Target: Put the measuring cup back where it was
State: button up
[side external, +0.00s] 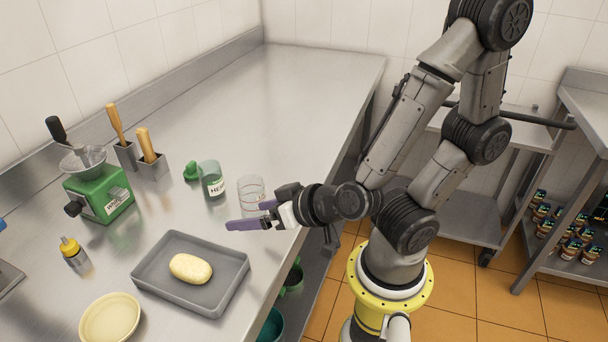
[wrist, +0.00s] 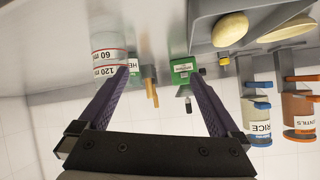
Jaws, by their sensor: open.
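The measuring cup (side external: 251,188) is clear with red markings. It stands upright on the steel counter, just beyond my gripper in the side view. In the wrist view the measuring cup (wrist: 108,52) shows upside down at the upper left, with 60 and 120 marks, outside the left finger. My gripper (side external: 246,215) has long purple fingers and is level and low over the counter's near edge. The fingers (wrist: 157,78) are open with nothing held between them; whether one touches the cup is unclear.
A labelled jar (side external: 212,182) and its green lid (side external: 191,172) stand left of the cup. A grey tray (side external: 155,290) with a pale oval piece (side external: 190,268) lies in front. A green grinder (side external: 100,192) and utensil holders (side external: 153,168) stand further left. The counter behind is clear.

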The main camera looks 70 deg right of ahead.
jog(key=a+r+y, duration=0.2)
jog(key=a, duration=0.1)
jog(key=w+a+r+n+y, duration=0.1)
jog(key=shift+a+r+g+y, duration=0.3)
jog(key=shift+r+g, duration=0.05)
jog(key=shift+g, duration=0.05)
jog(key=s+d+r+n+g+h, duration=0.2)
jog(key=s+d+r+g, duration=0.3)
jog(key=s+d, duration=0.4)
jog(key=shift+s+d+r+n, duration=0.35)
jog(key=shift+s+r+n, duration=0.25)
jog(key=shift+s, duration=0.3)
